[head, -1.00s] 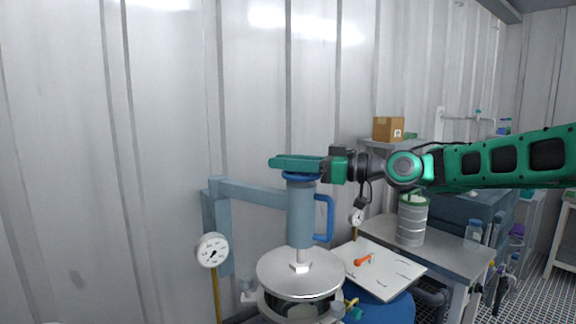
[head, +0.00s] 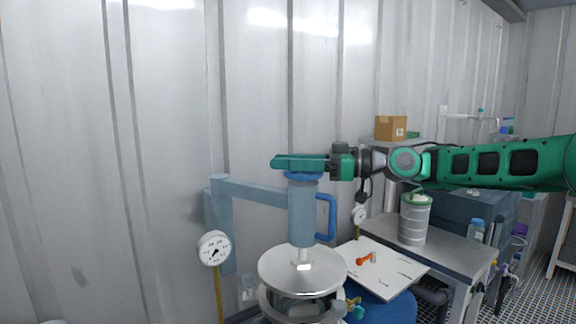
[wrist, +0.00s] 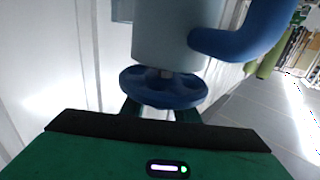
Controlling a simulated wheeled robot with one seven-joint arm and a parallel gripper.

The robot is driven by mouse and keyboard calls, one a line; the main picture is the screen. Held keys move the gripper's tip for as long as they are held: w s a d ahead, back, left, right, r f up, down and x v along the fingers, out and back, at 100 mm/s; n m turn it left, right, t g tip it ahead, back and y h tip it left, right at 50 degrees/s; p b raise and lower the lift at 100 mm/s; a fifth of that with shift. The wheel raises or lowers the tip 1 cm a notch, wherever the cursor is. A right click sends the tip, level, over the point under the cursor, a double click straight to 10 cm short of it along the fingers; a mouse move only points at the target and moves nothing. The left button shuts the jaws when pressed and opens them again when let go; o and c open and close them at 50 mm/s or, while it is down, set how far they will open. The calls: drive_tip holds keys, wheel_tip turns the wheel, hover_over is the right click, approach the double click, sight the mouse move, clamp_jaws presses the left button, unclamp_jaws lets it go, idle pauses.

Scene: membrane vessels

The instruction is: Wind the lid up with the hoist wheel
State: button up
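The blue hoist wheel (head: 302,175) sits on top of the upright grey-blue hoist cylinder (head: 302,212). The round silver lid (head: 276,270) hangs on the rod below the cylinder, with a dark gap between it and the vessel (head: 276,300). My gripper (head: 300,162) lies level over the wheel, reaching in from the right. In the wrist view the wheel (wrist: 162,88) is right in front of my gripper, whose dark fingers stand apart and pass partly behind it. The fingertips are hidden, so I cannot tell whether they press on the wheel.
A blue handle (head: 330,218) sticks out right of the cylinder. A support arm (head: 252,191) joins it to a post on the left. A gauge (head: 214,248) stands front left. A white board (head: 400,266) with tools and a metal canister (head: 414,222) stand at right.

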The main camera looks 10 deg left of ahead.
drive_tip(key=shift+o, duration=0.8)
drive_tip(key=w+d, duration=0.1)
drive_tip(key=d, duration=0.9)
drive_tip(key=shift+w+d, duration=0.15)
drive_tip(key=shift+d, duration=0.2)
